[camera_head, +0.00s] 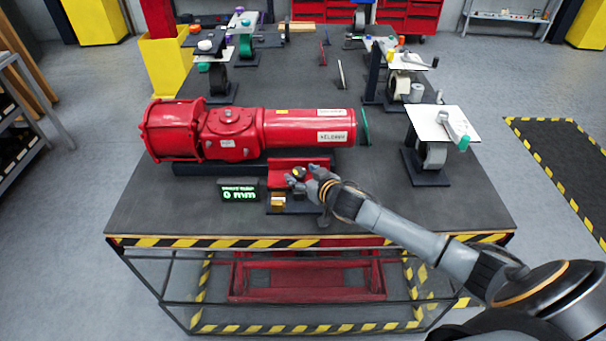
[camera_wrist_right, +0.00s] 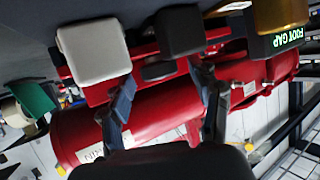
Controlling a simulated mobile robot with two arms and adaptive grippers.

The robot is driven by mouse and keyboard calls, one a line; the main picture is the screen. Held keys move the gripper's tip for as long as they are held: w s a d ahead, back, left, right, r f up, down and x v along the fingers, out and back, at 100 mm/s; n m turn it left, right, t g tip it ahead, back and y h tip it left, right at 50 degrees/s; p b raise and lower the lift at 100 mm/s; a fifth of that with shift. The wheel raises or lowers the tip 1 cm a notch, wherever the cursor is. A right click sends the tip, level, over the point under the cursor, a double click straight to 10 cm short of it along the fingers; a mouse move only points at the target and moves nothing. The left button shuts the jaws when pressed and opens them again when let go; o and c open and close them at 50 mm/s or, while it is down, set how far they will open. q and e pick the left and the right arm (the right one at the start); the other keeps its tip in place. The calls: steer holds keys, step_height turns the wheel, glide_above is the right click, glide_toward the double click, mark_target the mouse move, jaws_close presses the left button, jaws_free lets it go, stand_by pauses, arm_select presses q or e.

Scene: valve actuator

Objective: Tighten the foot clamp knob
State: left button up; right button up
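The red valve actuator (camera_head: 250,130) lies on the dark workbench, and its red body also shows in the right wrist view (camera_wrist_right: 150,112). A red foot bracket (camera_head: 285,163) stands at its near side. My right gripper (camera_head: 303,180) reaches in from the right beside the bracket. In the wrist view its two fingers (camera_wrist_right: 158,92) are spread apart. A dark rounded part (camera_wrist_right: 158,70), possibly the clamp knob, lies just beyond and between the fingertips; contact cannot be told. A small dark display (camera_head: 238,191) reads 0 mm; in the wrist view it is labelled FOOT GAP (camera_wrist_right: 287,40). My left gripper is out of view.
A gold block (camera_head: 278,202) sits near the display. In the wrist view a white block (camera_wrist_right: 92,50) and a black block (camera_wrist_right: 180,30) lie close to the fingers. Small stands with white plates (camera_head: 440,122) line the bench's right side. The bench's front left is clear.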

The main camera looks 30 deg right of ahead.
steer(key=c, duration=1)
steer(key=shift+o, duration=0.2)
steer(key=shift+a, duration=0.1)
steer(key=shift+a+f+m+h+b, duration=0.1)
steer(key=shift+a+m+h+b, duration=0.1)
steer(key=shift+m+h+b, duration=0.6)
steer(key=shift+a+m+h, duration=0.15)
steer(key=shift+m+h, duration=0.65)
steer(key=shift+h, duration=0.2)
steer(key=shift+w+a+m+g+h+b, duration=0.1)
steer(key=shift+m+g+h+b, duration=0.3)
steer(key=shift+m+h+b, duration=0.55)
steer(key=shift+m+g+h+b, duration=0.3)
steer(key=shift+m+h+b, duration=0.15)
steer(key=shift+h+b, duration=0.25)
steer(key=shift+r, duration=0.2)
